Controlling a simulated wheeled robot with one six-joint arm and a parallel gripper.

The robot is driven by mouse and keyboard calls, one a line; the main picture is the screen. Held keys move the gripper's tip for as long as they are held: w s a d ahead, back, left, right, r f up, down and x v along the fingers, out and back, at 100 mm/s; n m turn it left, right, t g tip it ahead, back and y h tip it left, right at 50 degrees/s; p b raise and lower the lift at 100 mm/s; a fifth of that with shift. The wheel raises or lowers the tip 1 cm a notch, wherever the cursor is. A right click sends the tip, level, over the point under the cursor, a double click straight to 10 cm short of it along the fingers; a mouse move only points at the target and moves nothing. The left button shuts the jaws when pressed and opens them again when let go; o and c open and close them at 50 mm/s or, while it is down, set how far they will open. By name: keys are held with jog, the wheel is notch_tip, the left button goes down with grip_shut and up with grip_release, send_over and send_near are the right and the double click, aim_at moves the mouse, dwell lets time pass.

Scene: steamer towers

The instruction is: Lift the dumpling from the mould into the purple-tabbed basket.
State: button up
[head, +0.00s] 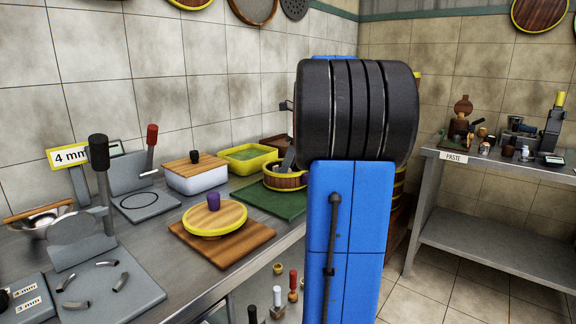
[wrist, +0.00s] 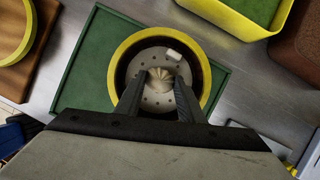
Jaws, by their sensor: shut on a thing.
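The pale pleated dumpling (wrist: 160,76) is between the fingertips of my gripper (wrist: 159,84) in the wrist view. The gripper is shut on it. Both are over the round basket (wrist: 119,66), which has a yellow rim and a pale perforated floor. I cannot tell whether the dumpling touches that floor. A small whitish block (wrist: 174,57) lies inside the basket near its far wall. The basket (head: 285,181) also shows in the head view, partly hidden by my blue arm. No purple tab shows on it. I cannot make out the mould for certain.
The basket stands on a green mat (head: 243,198). A yellow-rimmed lid with a purple knob (head: 213,202) lies on a wooden board to its left. A yellow tub (head: 247,158) and a wood-lidded white box (head: 197,178) stand behind. Metal presses crowd the left.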

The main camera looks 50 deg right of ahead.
dwell(0.3)
jog(key=o, duration=1.1)
jog(key=v, duration=1.7)
jog(key=shift+s+r, duration=0.1)
jog(key=shift+s, duration=0.05)
